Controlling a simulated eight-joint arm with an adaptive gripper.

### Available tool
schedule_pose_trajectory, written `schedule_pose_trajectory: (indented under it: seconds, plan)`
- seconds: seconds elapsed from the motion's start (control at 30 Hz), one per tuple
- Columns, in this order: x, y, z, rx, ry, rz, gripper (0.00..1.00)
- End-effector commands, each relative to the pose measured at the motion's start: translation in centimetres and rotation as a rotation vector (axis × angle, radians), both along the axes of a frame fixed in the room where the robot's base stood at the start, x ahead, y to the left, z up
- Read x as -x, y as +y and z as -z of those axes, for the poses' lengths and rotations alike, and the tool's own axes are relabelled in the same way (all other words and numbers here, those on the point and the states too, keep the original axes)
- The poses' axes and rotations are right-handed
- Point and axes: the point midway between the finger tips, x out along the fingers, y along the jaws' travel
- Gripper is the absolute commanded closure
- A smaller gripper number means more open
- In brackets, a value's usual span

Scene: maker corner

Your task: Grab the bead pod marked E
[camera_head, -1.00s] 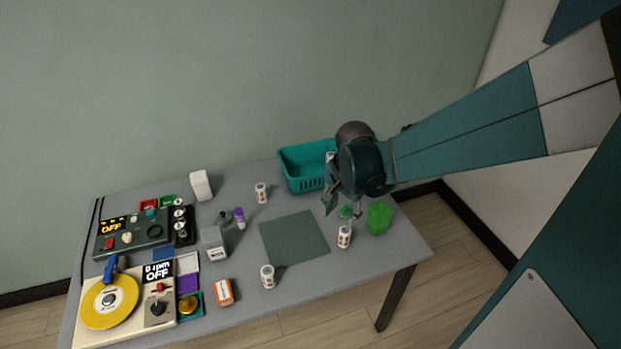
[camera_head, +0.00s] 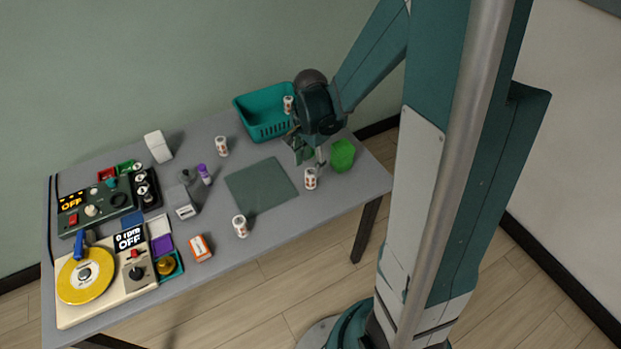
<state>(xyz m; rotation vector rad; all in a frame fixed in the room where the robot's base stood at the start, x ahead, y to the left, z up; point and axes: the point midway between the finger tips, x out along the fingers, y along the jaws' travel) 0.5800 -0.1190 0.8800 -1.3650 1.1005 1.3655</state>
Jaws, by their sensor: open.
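Several small white pods with orange-brown markings are in view; the letters are too small to read, so I cannot tell which is E. One pod (camera_head: 310,180) stands on the table's right part, beside the dark mat. Another pod (camera_head: 222,146) stands behind the mat, and another pod (camera_head: 240,226) near the front edge. One more pod (camera_head: 288,104) shows at the teal basket (camera_head: 262,122). My gripper (camera_head: 309,157) is open, pointing down, just behind and above the right pod. I cannot tell whether it touches anything.
A bright green object (camera_head: 342,156) stands close to the right of my gripper. The dark mat (camera_head: 262,187) is bare. Left are a yellow turntable (camera_head: 86,276), a control box (camera_head: 98,212), a white box (camera_head: 158,147), a purple bottle (camera_head: 204,174) and an orange-white box (camera_head: 200,248).

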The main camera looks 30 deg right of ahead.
Motion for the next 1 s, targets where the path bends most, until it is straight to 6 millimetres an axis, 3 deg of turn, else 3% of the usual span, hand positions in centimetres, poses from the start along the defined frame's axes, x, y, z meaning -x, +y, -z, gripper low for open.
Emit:
schedule_pose_trajectory:
  seconds: [0.53,1.0]
  plan:
    - [0.0,0.0,2.4,0.0,0.0,-0.001,0.59]
    - [0.0,0.0,2.8,0.0,0.0,-0.001,0.59]
